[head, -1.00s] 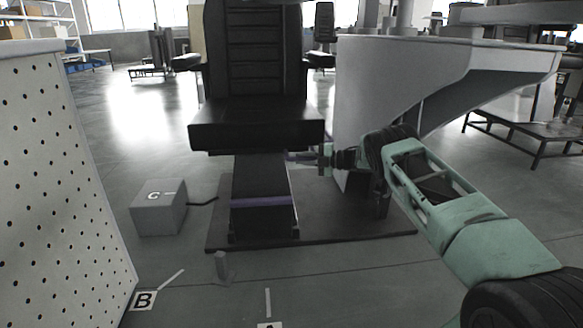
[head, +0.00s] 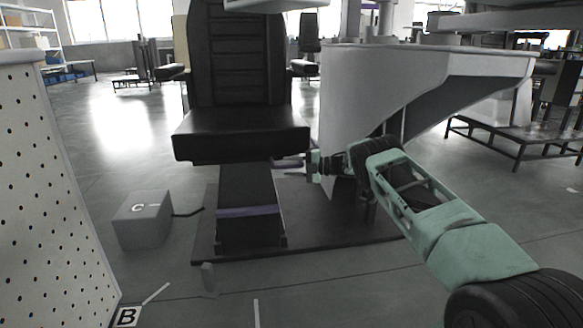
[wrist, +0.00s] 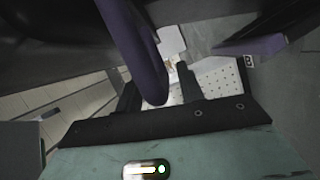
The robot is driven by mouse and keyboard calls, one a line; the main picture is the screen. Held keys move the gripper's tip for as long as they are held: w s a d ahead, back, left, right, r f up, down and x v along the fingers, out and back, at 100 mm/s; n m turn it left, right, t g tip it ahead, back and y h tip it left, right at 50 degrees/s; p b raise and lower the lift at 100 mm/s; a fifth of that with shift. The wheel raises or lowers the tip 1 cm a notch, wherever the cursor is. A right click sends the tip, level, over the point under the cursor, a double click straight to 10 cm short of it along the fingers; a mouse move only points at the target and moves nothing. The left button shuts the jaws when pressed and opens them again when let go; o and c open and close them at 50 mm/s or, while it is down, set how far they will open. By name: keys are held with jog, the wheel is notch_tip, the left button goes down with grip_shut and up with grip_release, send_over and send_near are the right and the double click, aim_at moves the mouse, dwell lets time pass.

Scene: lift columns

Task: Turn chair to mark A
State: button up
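The black chair (head: 240,135) stands upright on a dark base plate, its seat front towards me. A purple band (head: 248,212) crosses its lower pedestal. My gripper (head: 290,164) is at the right side of the chair, just below seat height. In the wrist view its two dark fingers (wrist: 158,88) stand apart. A purple bar (wrist: 138,45) reaches down between or just above them; contact cannot be told. Mark B (head: 127,317) is on the floor at lower left, and mark C (head: 138,208) is on a grey box. Mark A's letter is out of view; a white floor line (head: 256,313) shows.
A perforated panel (head: 45,190) stands close on the left. A large grey curved console (head: 400,90) stands right of the chair, close to my arm. A small grey post (head: 208,278) stands before the base plate (head: 310,245). Floor in front is mostly clear.

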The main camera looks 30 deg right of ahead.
jog(key=p+v, duration=0.6)
jog(key=v, duration=1.1)
jog(key=shift+s+d+p, duration=0.15)
jog(key=shift+d+p, duration=0.05)
jog(key=shift+p, duration=0.1)
